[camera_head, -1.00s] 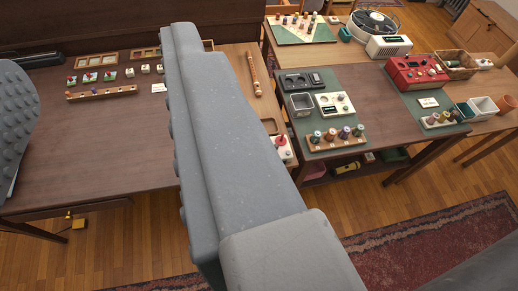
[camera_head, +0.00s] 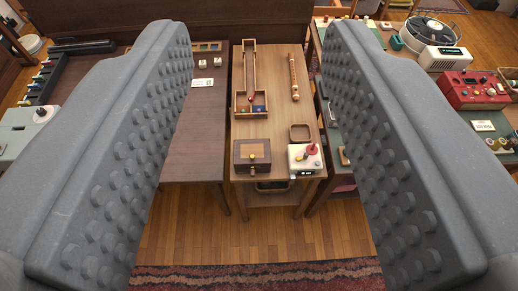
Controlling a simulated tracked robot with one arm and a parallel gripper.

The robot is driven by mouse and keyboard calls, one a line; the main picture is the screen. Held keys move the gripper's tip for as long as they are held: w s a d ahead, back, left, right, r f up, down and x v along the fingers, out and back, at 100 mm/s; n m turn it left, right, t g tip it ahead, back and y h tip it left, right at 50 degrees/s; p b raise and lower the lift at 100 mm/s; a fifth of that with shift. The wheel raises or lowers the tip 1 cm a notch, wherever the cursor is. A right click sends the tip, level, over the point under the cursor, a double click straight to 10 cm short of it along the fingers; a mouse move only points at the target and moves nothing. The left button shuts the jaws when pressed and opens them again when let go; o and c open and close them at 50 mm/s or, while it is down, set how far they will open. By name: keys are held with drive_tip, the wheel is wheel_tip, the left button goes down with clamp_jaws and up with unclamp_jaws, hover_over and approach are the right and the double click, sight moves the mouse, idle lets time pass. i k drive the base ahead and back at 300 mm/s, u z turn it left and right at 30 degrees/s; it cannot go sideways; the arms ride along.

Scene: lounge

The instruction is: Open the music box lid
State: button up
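A small wooden box with a brown body, a lighter panel on its top and a small knob, probably the music box (camera_head: 252,155), sits on the front left of a narrow wooden table (camera_head: 276,128). Its lid looks shut. My gripper (camera_head: 258,45) is open and empty, with its two grey studded fingers wide apart. The box shows in the gap between them, lower in the picture and well apart from both fingers.
A white device with a red knob (camera_head: 305,160) stands close to the box's right. Behind are a wooden tray (camera_head: 249,85) and a flute-like stick (camera_head: 294,78). Darker tables flank both sides. Open floor (camera_head: 270,235) and a red rug (camera_head: 260,275) lie in front.

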sight(247, 152)
drive_tip(key=i, duration=0.9)
drive_tip(key=u, duration=0.05)
